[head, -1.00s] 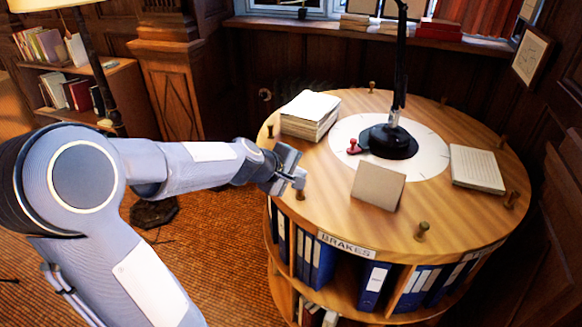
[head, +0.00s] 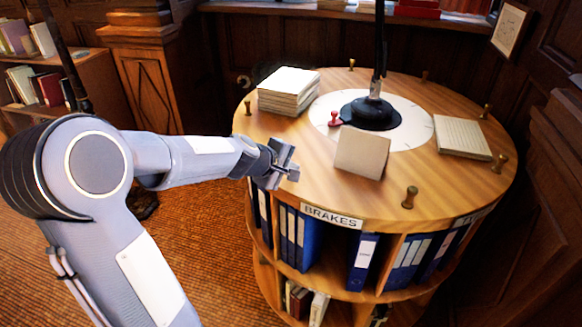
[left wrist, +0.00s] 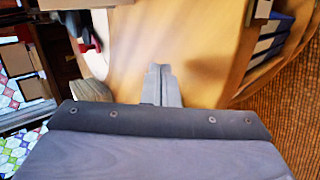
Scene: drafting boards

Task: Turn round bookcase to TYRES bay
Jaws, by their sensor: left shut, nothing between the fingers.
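The round bookcase (head: 456,194) has a wooden top with short turned pegs around its rim, such as the front peg (head: 410,197). A BRAKES label (head: 333,216) faces me above blue binders (head: 301,238). A second label on the right is too oblique to read, and I see no readable TYRES label. My left gripper (head: 283,165) is shut and empty at the near left rim. In the left wrist view its fingers (left wrist: 160,85) are together over the wooden top. A peg at this spot is hidden, and contact cannot be told. My right gripper is not in view.
On the top stand a paper stack (head: 288,92), a black lamp base (head: 371,114), a red stamp (head: 335,119), a beige card (head: 361,153) and a notepad (head: 463,138). Wood panelling is close behind and right. Carpet (head: 210,235) lies open at left.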

